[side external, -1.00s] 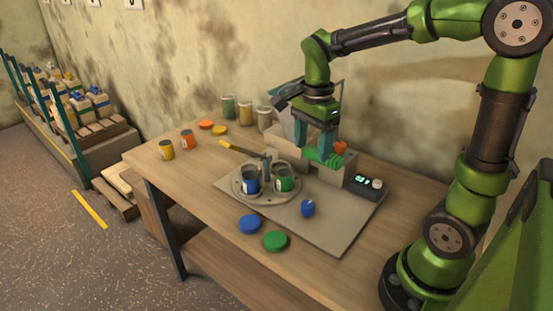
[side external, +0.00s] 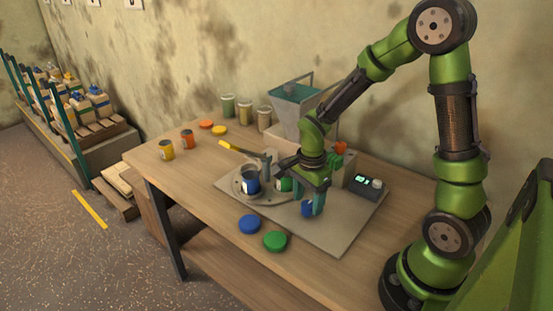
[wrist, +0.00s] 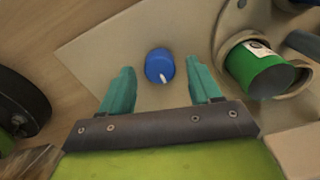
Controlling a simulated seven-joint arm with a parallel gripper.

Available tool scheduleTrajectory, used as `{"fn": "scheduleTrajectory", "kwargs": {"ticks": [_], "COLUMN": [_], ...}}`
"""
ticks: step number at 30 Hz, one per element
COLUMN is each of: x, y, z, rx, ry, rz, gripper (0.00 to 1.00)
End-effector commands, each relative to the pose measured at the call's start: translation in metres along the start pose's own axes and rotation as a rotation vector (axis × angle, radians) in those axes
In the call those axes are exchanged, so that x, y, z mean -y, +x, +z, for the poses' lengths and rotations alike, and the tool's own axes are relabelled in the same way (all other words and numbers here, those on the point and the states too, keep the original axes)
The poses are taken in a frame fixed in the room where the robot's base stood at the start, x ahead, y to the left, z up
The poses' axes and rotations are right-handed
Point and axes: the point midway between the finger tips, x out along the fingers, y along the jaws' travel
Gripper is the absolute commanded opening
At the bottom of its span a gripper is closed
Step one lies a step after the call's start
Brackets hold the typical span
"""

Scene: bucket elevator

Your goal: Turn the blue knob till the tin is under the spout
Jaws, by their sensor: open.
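The blue knob (side external: 306,208) stands on the tan board (side external: 343,238), right of the turntable. In the wrist view the blue knob (wrist: 159,65), with a white pointer mark, sits between and beyond the tips of my gripper (wrist: 160,78). My gripper (side external: 312,200) is open and low at the knob in the side view; contact cannot be told. A blue tin (side external: 251,181) and a green tin (side external: 284,184) stand on the round turntable (side external: 243,194). The green tin also shows in the wrist view (wrist: 258,72). My arm hides the spout under the hopper (side external: 296,100).
A control box (side external: 365,185) with a lit display stands right of the knob. A blue lid (side external: 250,224) and a green lid (side external: 275,241) lie in front. A yellow-handled brush-like tool (side external: 238,150) and several jars are at the back left.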

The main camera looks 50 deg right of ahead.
Motion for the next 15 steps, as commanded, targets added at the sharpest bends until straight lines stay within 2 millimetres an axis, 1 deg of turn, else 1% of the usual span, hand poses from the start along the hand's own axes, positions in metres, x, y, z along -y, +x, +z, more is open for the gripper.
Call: {"fn": "scheduleTrajectory", "kwargs": {"ticks": [1, 4, 12, 14, 15], "x": [-0.0003, -0.0004, -0.0002, -0.0002, -0.0002], "y": [0.0041, 0.0081, 0.0089, 0.0088, 0.0087], "z": [0.0, 0.0001, 0.0001, 0.0001, 0.0001], "rx": [0.0, 0.001, 0.0, 0.0, 0.0], "ry": [0.0, 0.0, -0.001, -0.001, -0.001], "rz": [0.001, 0.001, -0.001, -0.001, -0.001], "gripper": [0.63, 0.63, 0.63, 0.54, 0.47]}}
